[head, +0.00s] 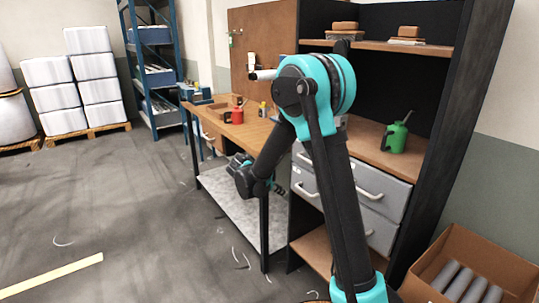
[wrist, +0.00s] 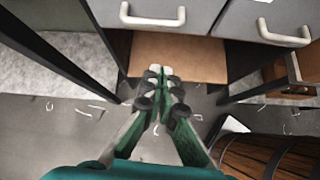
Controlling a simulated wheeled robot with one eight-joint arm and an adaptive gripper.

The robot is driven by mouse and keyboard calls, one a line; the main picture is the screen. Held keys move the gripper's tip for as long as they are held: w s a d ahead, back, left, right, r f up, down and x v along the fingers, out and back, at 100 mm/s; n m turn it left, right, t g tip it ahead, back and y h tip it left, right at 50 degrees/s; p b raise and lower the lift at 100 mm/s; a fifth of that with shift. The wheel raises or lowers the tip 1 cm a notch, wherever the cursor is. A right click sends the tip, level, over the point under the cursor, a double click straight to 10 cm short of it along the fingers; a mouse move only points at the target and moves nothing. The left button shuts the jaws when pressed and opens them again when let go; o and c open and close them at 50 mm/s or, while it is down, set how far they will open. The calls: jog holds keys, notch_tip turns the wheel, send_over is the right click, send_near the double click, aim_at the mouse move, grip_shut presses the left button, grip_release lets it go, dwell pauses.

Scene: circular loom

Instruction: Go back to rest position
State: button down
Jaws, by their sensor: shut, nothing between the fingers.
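My gripper (wrist: 161,76) shows from behind in the wrist view, its green and grey fingers closed together with nothing between them. The fingertips overlap the brown lower shelf (wrist: 192,58) below the grey drawers (wrist: 215,15); no contact can be made out. In the head view my arm is bent, with a high teal elbow, and its wrist hangs beside the workbench. The gripper (head: 279,188) is small and partly hidden there, in front of the drawer unit (head: 375,190).
The workbench (head: 183,105) carries a red can (head: 237,116). A green oil can (head: 394,138) stands on the cabinet top. An open cardboard box (head: 480,250) with grey rolls is at lower right. A wooden barrel (wrist: 265,155) is close in the wrist view. The floor (head: 120,210) at left is mostly open.

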jog(key=s+d+r+m+g+y, duration=0.1)
jog(key=s+d+m+y, duration=0.1)
jog(key=s+d+m, duration=0.5)
jog(key=s+d+m+g+y, duration=0.1)
jog(key=s+d+m+y, duration=0.1)
jog(key=s+d+m, duration=0.45)
jog(key=s+a+f+m+y, duration=0.1)
jog(key=s+m, duration=0.4)
jog(key=s, duration=0.2)
jog(key=s+a+f+m+t+y, duration=0.1)
jog(key=s+m, duration=0.3)
jog(key=s, duration=0.4)
jog(key=shift+s+f+m+y, duration=0.3)
jog(key=shift+f+y, duration=0.2)
jog(key=shift+y, duration=0.3)
jog(key=shift+a, duration=0.1)
